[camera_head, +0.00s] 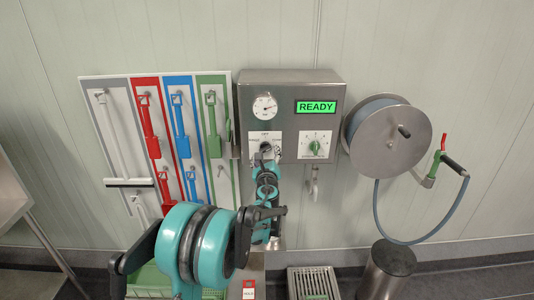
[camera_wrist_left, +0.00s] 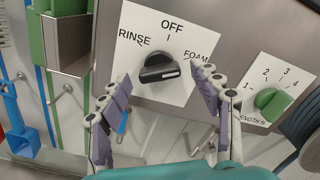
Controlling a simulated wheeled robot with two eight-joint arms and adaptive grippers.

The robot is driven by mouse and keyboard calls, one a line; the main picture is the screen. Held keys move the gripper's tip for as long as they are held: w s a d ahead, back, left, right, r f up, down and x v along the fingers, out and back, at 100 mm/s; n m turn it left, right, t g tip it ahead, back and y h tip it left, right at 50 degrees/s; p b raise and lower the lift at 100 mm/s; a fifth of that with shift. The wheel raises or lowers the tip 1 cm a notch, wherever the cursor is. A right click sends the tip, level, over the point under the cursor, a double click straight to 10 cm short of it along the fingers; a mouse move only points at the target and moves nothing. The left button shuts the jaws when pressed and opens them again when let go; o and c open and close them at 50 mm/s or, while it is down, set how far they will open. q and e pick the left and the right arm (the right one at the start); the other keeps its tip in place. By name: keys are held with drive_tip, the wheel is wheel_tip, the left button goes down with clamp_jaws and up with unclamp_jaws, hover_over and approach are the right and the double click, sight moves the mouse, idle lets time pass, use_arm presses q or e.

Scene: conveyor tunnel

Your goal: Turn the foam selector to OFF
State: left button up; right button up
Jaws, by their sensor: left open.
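The foam selector is a black knob (camera_wrist_left: 160,68) on a white plate (camera_wrist_left: 150,30) marked RINSE, OFF and FOAM. Its bar lies roughly level in the left wrist view, with a white mark toward the right end, on the FOAM side and away from OFF at the top. In the head view the selector plate (camera_head: 262,136) is on the steel box, and the knob is partly hidden by my gripper. My left gripper (camera_wrist_left: 158,90) is open, with one finger on each side of the knob and a gap to it. It also shows in the head view (camera_head: 265,163). My right gripper is not in view.
The steel box (camera_head: 290,84) carries a gauge (camera_head: 264,107), a green READY display (camera_head: 316,107) and a green strength knob (camera_wrist_left: 271,102) right of the selector. A tool board (camera_head: 120,100) hangs left. A hose reel (camera_head: 389,138) is right. A floor grate (camera_head: 312,285) and bin (camera_head: 388,270) stand below.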

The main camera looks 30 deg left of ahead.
use_arm(q)
drive_tip(key=shift+x, duration=0.8)
drive_tip(key=shift+r, duration=0.1)
drive_tip(key=c, duration=1.2)
drive_tip(key=shift+o, duration=0.2)
drive_tip(key=shift+n, duration=0.5)
drive_tip(key=n, duration=0.4)
drive_tip(key=shift+n, duration=0.4)
drive_tip(key=n, duration=0.6)
drive_tip(key=shift+s, duration=0.1)
